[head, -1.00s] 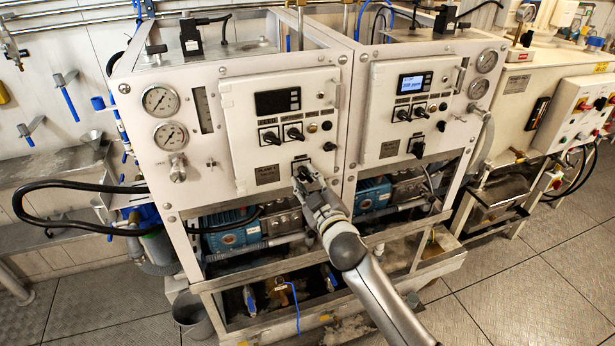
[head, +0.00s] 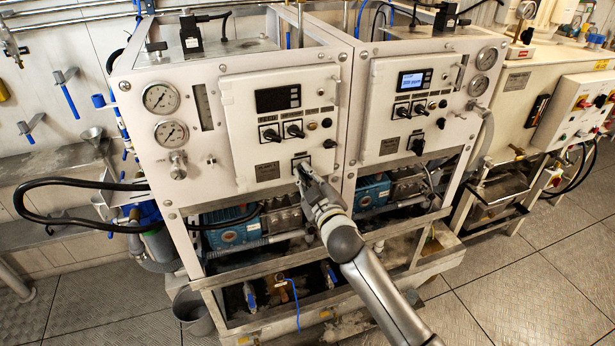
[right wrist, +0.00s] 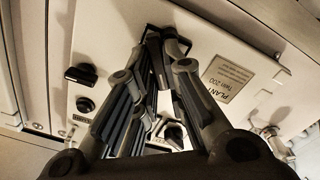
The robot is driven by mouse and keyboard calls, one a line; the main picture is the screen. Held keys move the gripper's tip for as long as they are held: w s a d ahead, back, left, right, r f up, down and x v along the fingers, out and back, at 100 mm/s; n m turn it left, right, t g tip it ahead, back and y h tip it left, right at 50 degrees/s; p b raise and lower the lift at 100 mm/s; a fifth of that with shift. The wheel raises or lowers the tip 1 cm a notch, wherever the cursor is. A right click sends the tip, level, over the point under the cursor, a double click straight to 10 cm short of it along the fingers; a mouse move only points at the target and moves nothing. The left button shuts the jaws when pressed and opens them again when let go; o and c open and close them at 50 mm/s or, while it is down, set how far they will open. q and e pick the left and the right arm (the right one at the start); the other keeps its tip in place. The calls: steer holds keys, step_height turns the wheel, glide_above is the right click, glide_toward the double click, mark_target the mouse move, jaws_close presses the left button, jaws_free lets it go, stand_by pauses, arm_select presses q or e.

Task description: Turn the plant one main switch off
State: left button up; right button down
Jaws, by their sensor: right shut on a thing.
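The plant one main switch (head: 301,158) sits on a square plate low on the left white panel, right of the grey plant label (head: 267,171). My right gripper (head: 302,172) is shut on its knob, which it mostly hides. In the right wrist view my gripper's fingers (right wrist: 162,70) close around the dark knob, with the plant label (right wrist: 230,78) to the right. The knob's exact angle cannot be read. The plant one display (head: 277,100) is dark. My left gripper is not in view.
The neighbouring panel on the right has a lit display (head: 414,82) and its own lower black switch (head: 417,145). Two switches sit above my gripper on the left panel. A pipe frame and open tray (head: 250,300) lie below.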

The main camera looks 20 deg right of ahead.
steer(key=n+p, duration=0.1)
steer(key=n, duration=0.9)
steer(key=shift+n+p, duration=0.3)
stand_by(0.7)
steer(key=c, duration=1.5)
jaws_free()
steer(key=s, duration=1.2)
steer(key=shift+d, duration=0.2)
